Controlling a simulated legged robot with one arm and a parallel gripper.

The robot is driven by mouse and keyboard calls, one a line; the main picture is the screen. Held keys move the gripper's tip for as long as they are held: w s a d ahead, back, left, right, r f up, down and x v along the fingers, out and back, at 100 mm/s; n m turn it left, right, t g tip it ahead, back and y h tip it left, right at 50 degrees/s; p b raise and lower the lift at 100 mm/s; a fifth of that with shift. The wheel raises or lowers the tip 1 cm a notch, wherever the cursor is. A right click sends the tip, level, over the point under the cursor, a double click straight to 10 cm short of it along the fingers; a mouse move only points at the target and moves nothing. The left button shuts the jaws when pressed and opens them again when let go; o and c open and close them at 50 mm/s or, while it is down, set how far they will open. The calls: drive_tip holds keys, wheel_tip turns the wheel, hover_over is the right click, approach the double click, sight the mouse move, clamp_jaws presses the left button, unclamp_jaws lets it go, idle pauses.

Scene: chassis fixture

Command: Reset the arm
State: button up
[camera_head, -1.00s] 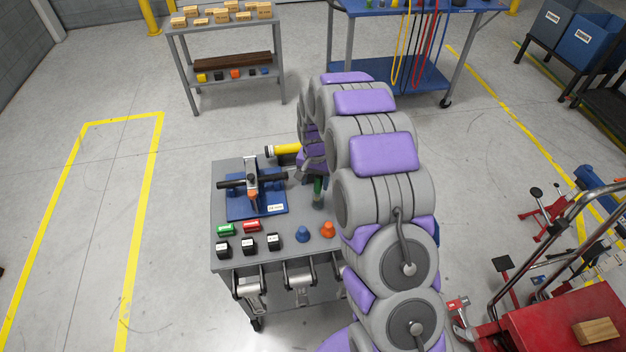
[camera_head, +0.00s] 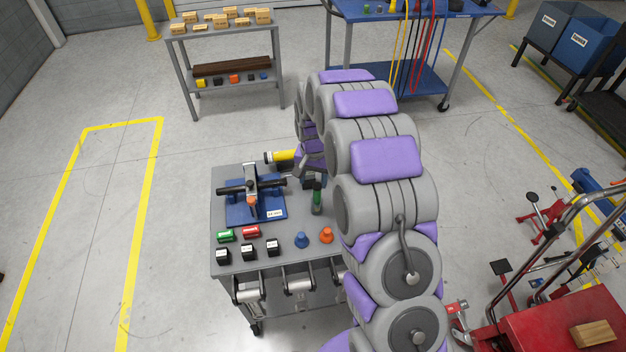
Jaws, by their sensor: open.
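My arm, grey with purple pads, arches over the right side of the grey cart (camera_head: 222,262). My gripper (camera_head: 300,172) is at the far right part of the cart top, partly hidden behind my own arm links. Its jaws are small here and look empty. A yellow cylinder (camera_head: 281,156) lies just left of it, at the cart's far edge. A blue fixture (camera_head: 268,208) with a dark bar and an upright clamp (camera_head: 250,180) sits left of the gripper. A green-topped upright object (camera_head: 317,197) stands below the gripper, near my arm.
A red cart (camera_head: 550,335) stands right. A shelf (camera_head: 190,72) and blue table (camera_head: 440,80) stand behind. Left floor is clear.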

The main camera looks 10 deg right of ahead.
drive_tip(key=shift+r+p, duration=1)
drive_tip(key=shift+r, duration=2.1)
drive_tip(key=s+r+n, duration=0.1)
drive_tip(key=s+r, duration=0.5)
drive_tip(key=s, duration=0.3)
drive_tip(key=s+r+n, duration=0.2)
drive_tip(key=s+r, duration=0.4)
drive_tip(key=s, duration=0.3)
drive_tip(key=s+d+r+n+g, duration=0.1)
drive_tip(key=s+r+n, duration=0.1)
drive_tip(key=s, duration=2.2)
drive_tip(key=shift+r+g, duration=0.35)
drive_tip(key=shift+g, duration=0.05)
